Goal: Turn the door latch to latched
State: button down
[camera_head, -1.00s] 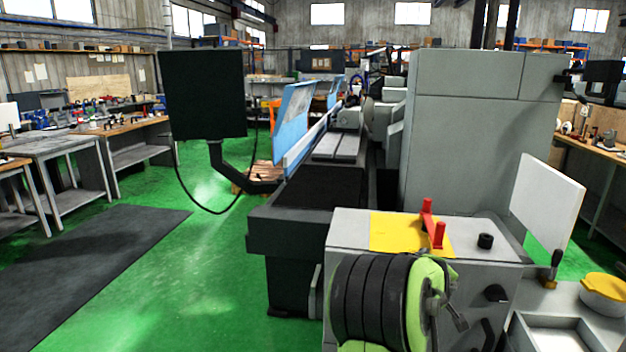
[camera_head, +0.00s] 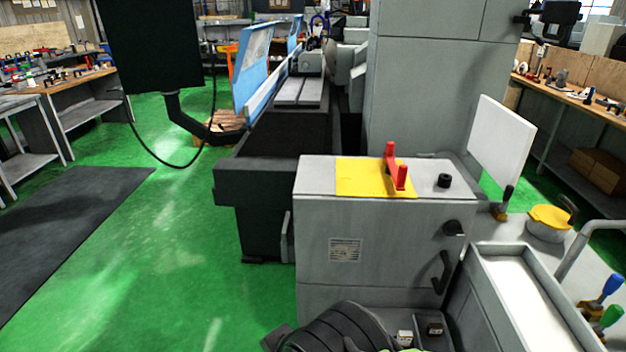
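The grey cabinet (camera_head: 375,215) stands in the middle foreground. A black rotary knob (camera_head: 453,228), which may be the door latch, sits at the upper right of its front face. A curved black pull handle (camera_head: 441,272) is below it. The knob is small, so I cannot tell its turn position. A red lever (camera_head: 396,166) stands on the yellow plate (camera_head: 350,177) on the cabinet top. My dark ribbed arm shows at the bottom edge, below and left of the knob and apart from it. My gripper's fingers are not visible.
A grey tray (camera_head: 495,254), a yellow lidded bowl (camera_head: 547,222) and blue- and green-knobbed levers (camera_head: 612,286) are at right. A white panel (camera_head: 502,140) stands behind. A black screen box (camera_head: 150,45) hangs at left. Green floor (camera_head: 190,265) is open at left.

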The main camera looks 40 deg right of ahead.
aim_at(453, 228)
jog(key=z, duration=2.35)
jog(key=i+j+u, duration=0.1)
jog(key=i+j, duration=0.25)
jog(key=i, duration=0.15)
jog(key=i+j+u, duration=0.1)
jog(key=i+j, duration=0.15)
jog(key=i, duration=0.2)
